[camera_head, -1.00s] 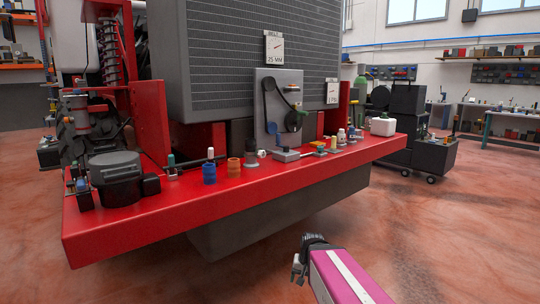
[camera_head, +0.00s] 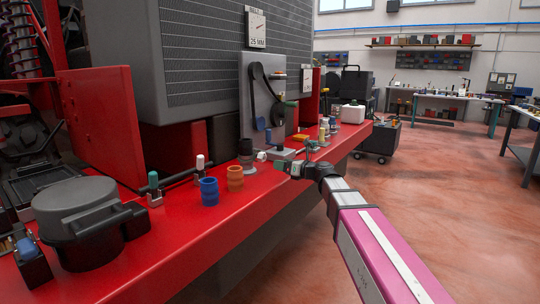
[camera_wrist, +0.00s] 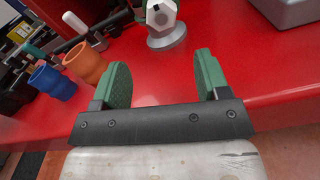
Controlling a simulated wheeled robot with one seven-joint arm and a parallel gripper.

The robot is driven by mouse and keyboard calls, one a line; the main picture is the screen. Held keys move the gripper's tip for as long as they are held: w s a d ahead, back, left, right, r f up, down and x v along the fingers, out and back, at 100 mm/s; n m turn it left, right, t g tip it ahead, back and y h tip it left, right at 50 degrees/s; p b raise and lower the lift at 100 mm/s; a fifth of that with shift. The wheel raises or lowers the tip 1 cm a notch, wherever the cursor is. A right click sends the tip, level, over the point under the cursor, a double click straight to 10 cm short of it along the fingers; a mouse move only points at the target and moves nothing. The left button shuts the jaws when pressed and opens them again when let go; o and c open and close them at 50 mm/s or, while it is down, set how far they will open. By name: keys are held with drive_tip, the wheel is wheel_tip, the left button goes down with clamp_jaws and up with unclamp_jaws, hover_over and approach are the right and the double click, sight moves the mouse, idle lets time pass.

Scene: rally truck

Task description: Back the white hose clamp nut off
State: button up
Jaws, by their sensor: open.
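A white faceted nut (camera_wrist: 162,14) sits on a round grey base at the top middle of the wrist view. It also shows as a small white piece on the red shelf in the head view (camera_head: 262,156). My gripper (camera_wrist: 164,72) has two green-padded fingers, spread wide with nothing between them. The nut lies beyond the fingertips, roughly in line with the gap and apart from them. In the head view my gripper (camera_head: 283,167) is at the shelf's front edge, just right of the nut.
The red shelf (camera_head: 180,228) also bears a blue cup (camera_head: 209,191) and an orange cup (camera_head: 235,178) left of the nut. A white-capped post (camera_head: 200,165) stands behind them. A grey plate with a belt (camera_head: 255,105) rises behind the nut. Open floor lies right of the shelf.

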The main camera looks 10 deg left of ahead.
sight(264, 158)
drive_tip(key=shift+w+a+r+m, duration=0.3)
drive_tip(key=shift+w+a+r, duration=0.05)
drive_tip(key=shift+w+r, duration=0.1)
drive_tip(key=x, duration=1)
drive_tip(key=shift+w+a, duration=0.1)
drive_tip(key=c, duration=0.9)
